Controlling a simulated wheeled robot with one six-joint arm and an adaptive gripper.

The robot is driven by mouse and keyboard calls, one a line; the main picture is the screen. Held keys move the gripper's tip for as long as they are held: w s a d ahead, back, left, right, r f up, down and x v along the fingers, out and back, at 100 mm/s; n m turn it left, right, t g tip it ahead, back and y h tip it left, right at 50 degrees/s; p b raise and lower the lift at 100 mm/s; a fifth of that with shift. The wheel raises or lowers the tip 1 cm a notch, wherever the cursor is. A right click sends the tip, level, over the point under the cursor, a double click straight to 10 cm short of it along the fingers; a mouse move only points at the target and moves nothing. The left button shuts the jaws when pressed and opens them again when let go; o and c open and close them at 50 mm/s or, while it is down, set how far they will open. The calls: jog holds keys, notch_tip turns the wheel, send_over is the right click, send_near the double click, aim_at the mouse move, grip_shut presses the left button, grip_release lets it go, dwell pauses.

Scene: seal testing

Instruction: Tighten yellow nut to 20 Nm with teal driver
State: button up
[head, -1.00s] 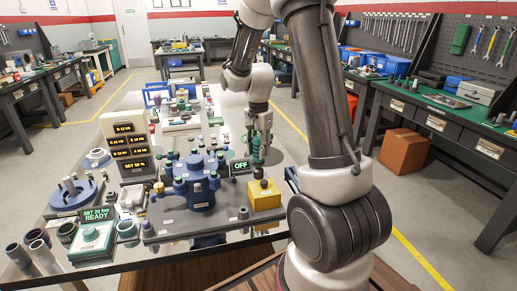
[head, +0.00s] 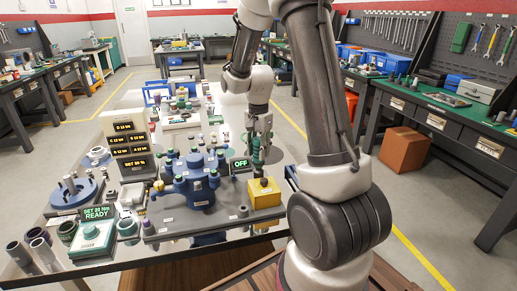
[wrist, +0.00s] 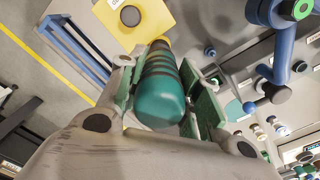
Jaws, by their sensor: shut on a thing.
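My gripper (head: 259,138) is shut on the teal driver (head: 256,153) above and behind the yellow block at the right end of the grey base plate. In the wrist view my gripper (wrist: 162,95) has its green pads on both sides of the driver (wrist: 160,95), which has dark bands. A yellow patch shows at its far end; I cannot tell whether it is the nut. The blue manifold (head: 198,190) with several capped ports stands left of the yellow block. I cannot pick out the yellow nut for certain.
The yellow block (head: 266,199) has a dark round spot on top. A display (head: 240,164) reads OFF. A teal unit (head: 93,238) reads SET 20 Nm READY. A dark display panel (head: 128,140) and a blue round fixture (head: 72,194) stand left of the manifold.

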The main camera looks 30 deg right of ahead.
jog(key=shift+f, duration=0.7)
dwell(1.6)
jog(key=shift+r, duration=0.1)
jog(key=shift+r, duration=2.45)
